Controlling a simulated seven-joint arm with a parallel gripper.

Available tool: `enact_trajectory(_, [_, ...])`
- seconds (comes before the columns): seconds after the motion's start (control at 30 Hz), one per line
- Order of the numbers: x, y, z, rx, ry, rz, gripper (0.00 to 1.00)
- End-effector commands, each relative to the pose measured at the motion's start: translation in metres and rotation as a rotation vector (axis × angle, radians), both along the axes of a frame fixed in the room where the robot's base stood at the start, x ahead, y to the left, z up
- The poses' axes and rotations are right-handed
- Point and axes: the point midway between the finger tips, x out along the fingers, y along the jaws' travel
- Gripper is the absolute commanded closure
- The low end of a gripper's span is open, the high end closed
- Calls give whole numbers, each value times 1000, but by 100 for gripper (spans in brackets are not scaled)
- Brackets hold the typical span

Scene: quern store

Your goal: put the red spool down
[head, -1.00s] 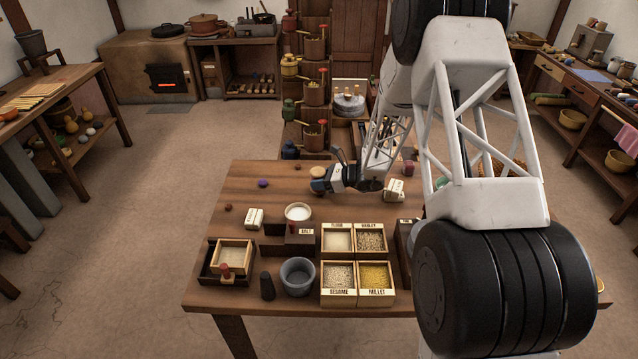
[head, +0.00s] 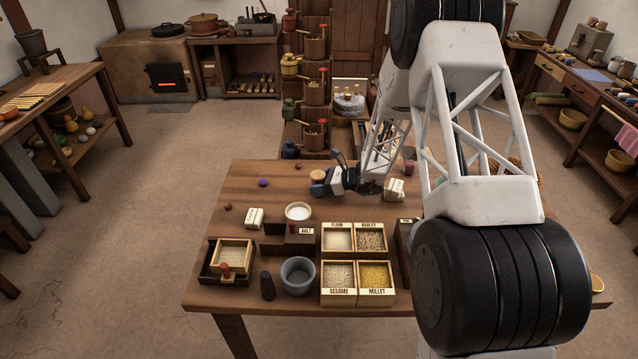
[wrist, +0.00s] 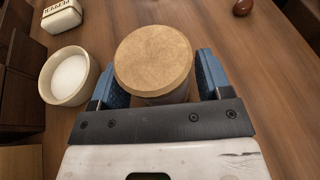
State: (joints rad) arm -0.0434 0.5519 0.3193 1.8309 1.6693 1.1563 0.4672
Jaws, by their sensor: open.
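My gripper (head: 330,176) is low over the far middle of the table (head: 240,190). In the wrist view, my gripper (wrist: 153,85) has its blue fingers apart, one on each side of a round thing with a flat tan top (wrist: 153,55). This thing also shows in the head view (head: 318,175) at the fingertips. Its side is mostly hidden and looks pale, and I see no red on it, so I cannot tell whether it is the red spool. A small dark pinkish-red thing (head: 409,167) stands behind my arm, partly hidden.
A bowl of white stuff (head: 298,212) and a white labelled block (head: 254,217) stand nearby. Another white block (head: 394,190) is right of my gripper. Labelled grain boxes (head: 340,290), a grey cup (head: 298,277) and a framed tray (head: 210,278) fill the front. The table's far left is mostly clear.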

Motion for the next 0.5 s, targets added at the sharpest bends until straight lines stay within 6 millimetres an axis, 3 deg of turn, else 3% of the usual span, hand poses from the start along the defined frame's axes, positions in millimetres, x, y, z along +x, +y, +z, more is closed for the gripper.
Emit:
enact_trajectory(0.27, [0, -1, 4, 0, 1, 0, 29])
enact_trajectory(0.5, [-4, -21, 10, 1, 0, -2, 29])
